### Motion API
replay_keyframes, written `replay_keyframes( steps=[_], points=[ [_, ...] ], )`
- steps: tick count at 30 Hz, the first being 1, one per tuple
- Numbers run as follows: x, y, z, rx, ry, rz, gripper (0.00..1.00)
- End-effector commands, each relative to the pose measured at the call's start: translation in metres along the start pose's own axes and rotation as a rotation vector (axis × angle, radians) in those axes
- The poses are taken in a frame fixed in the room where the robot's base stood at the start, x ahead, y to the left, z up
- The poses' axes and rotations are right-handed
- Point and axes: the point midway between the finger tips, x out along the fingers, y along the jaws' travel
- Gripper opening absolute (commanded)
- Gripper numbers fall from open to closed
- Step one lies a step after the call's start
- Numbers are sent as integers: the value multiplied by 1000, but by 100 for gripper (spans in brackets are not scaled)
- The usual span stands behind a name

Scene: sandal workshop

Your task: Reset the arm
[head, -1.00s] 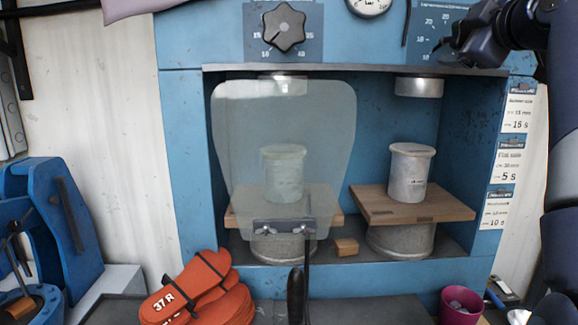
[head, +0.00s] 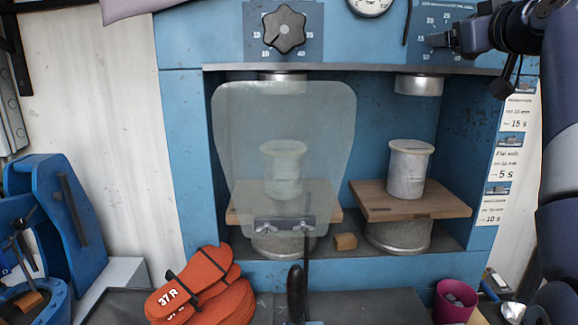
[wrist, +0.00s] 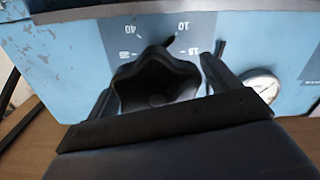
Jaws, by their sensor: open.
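My gripper (head: 448,40) is at the upper right of the blue press in the head view, in front of the right dial plate (head: 432,20). In the wrist view my gripper (wrist: 160,78) is open, with its two dark fingers on either side of a black lobed knob (wrist: 155,88). I cannot tell if a finger touches the knob. The dial marks (wrist: 183,27) show around the knob. In the head view, my gripper and arm hide the knob.
The blue press has a left knob (head: 284,29), a gauge (head: 370,4) and a clear shield (head: 284,125). Two wooden boards carry cylinders. Orange sandals (head: 205,285) lie at front left. A magenta cup (head: 456,300) stands at front right, and instruction cards (head: 507,155) hang at right.

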Motion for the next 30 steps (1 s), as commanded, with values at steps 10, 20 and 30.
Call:
replay_keyframes(
  steps=[10,20,30],
  points=[
    [0,3,-2,318,0,1,84],
    [0,5,-1,629,0,1,84],
    [0,6,1,956,0,1,84]
  ],
)
